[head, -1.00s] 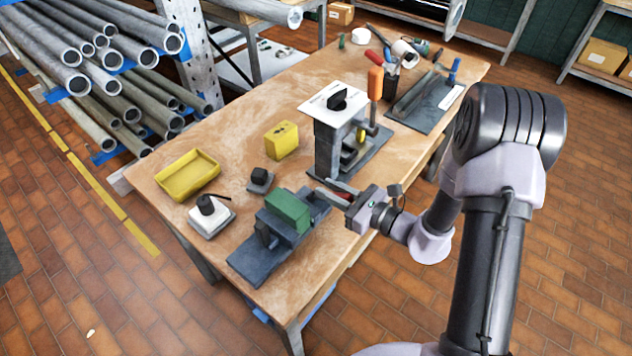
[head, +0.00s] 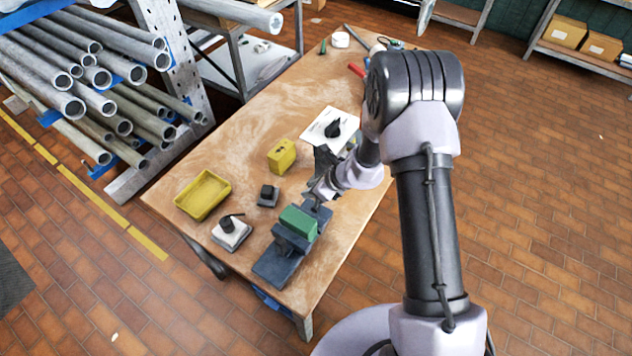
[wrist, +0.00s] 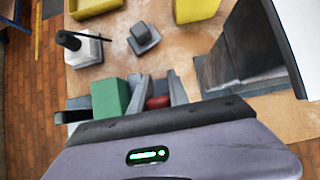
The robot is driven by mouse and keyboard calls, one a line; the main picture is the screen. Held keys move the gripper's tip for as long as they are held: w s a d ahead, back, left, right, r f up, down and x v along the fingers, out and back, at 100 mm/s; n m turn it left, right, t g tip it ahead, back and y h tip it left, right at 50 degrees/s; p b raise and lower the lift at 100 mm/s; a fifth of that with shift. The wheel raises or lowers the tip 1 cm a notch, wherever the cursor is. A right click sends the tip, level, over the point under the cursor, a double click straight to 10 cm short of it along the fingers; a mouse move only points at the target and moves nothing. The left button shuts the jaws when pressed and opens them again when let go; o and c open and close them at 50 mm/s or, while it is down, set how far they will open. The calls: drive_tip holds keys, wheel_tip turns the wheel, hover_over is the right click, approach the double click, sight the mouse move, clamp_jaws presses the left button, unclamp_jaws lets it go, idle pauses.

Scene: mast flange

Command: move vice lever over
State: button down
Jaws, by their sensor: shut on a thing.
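The vice (head: 277,266) is a dark blue-grey body on the near part of the wooden table, with a green block (head: 298,222) between its jaws. In the wrist view the green block (wrist: 108,97) is just left of my fingers. My gripper (wrist: 159,88) is shut on a red piece (wrist: 158,103), which looks like the grip of the vice lever. In the head view my gripper (head: 316,195) is at the far end of the vice, and the red piece is hidden there. Most of the lever cannot be made out.
A yellow tray (head: 203,196), a yellow box (head: 281,155), a small dark block (head: 267,195) and a white-based block with a black knob (head: 231,232) stand left of the vice. A white-topped stand (head: 322,128) is behind my gripper. Steel pipes (head: 95,75) are racked at left.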

drive_tip(key=shift+w+a+g+h+p, duration=0.3)
drive_tip(key=shift+a+g+h+p, duration=0.15)
drive_tip(key=shift+p, duration=0.7)
drive_tip(key=shift+d+f, duration=0.1)
drive_tip(key=shift+f, duration=0.05)
drive_tip(key=c, duration=1.2)
unclamp_jaws()
drive_tip(key=shift+c, duration=0.2)
drive_tip(key=p+v, duration=0.3)
drive_tip(key=v, duration=1.4)
drive_tip(key=shift+r, duration=0.25)
drive_tip(key=shift+s, duration=0.1)
